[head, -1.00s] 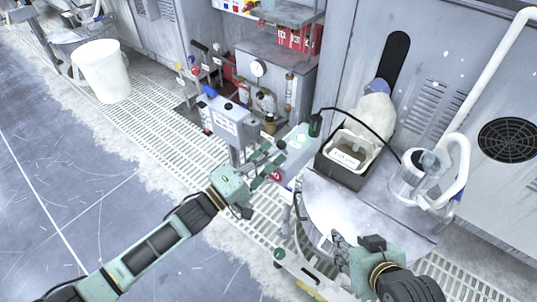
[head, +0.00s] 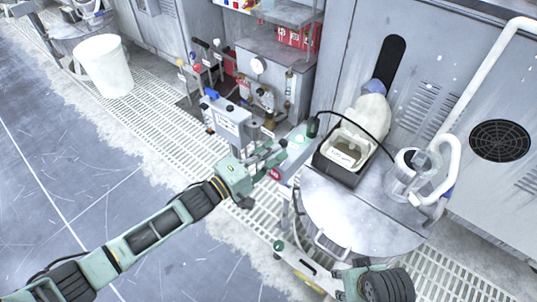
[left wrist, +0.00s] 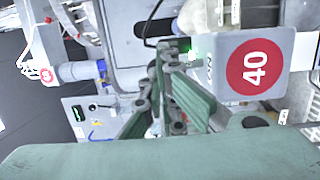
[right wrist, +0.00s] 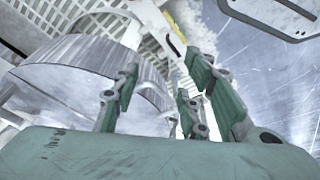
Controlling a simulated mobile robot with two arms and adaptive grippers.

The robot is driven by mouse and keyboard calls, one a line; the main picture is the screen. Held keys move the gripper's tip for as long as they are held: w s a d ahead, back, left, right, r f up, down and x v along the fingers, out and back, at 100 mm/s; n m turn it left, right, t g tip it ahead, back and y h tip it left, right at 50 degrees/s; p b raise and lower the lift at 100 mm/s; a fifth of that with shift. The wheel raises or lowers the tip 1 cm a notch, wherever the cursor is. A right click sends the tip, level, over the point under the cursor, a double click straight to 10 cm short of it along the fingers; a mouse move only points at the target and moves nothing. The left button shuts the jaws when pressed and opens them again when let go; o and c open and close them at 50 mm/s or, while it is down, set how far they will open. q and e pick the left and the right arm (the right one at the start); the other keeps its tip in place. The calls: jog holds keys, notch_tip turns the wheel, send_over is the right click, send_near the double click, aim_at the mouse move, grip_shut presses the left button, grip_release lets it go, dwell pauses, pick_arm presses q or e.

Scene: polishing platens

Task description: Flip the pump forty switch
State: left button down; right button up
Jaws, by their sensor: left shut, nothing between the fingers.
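The pump forty box (head: 297,147) is a pale green-grey unit beside the round metal table in the head view. Its red round 40 label (left wrist: 255,67) is large in the left wrist view, right of my fingers. My left gripper (head: 278,152) is shut and empty, its tips close in front of the box; in the left wrist view the fingertips (left wrist: 170,48) meet near a small green light (left wrist: 194,53). I cannot make out the switch lever; the fingers may hide it. My right gripper (right wrist: 160,85) is open and empty, low at the table's near side.
The round metal table (head: 345,215) carries a dark tray with a white container (head: 347,150) and a clear pitcher (head: 408,172). A grey control box (head: 228,118) stands left of the pump. A white bin (head: 103,67) stands far left. Open floor lies at left.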

pick_arm(q)
jog(key=shift+w+d+r+p, duration=0.4)
jog(key=shift+w+r+p, duration=0.2)
jog(key=shift+p, duration=0.45)
jog(key=shift+w+d+r, duration=0.25)
jog(key=shift+w, duration=0.1)
jog(key=shift+w+d+r, duration=0.1)
jog(key=shift+w+d, duration=0.35)
jog(key=shift+w, duration=0.15)
pick_arm(e)
notch_tip(320, 180, down, 10)
jog(key=s, duration=0.1)
jog(key=shift+s+r+g, duration=0.25)
jog(key=shift+g, duration=0.05)
pick_arm(q)
jog(key=v, duration=1.2)
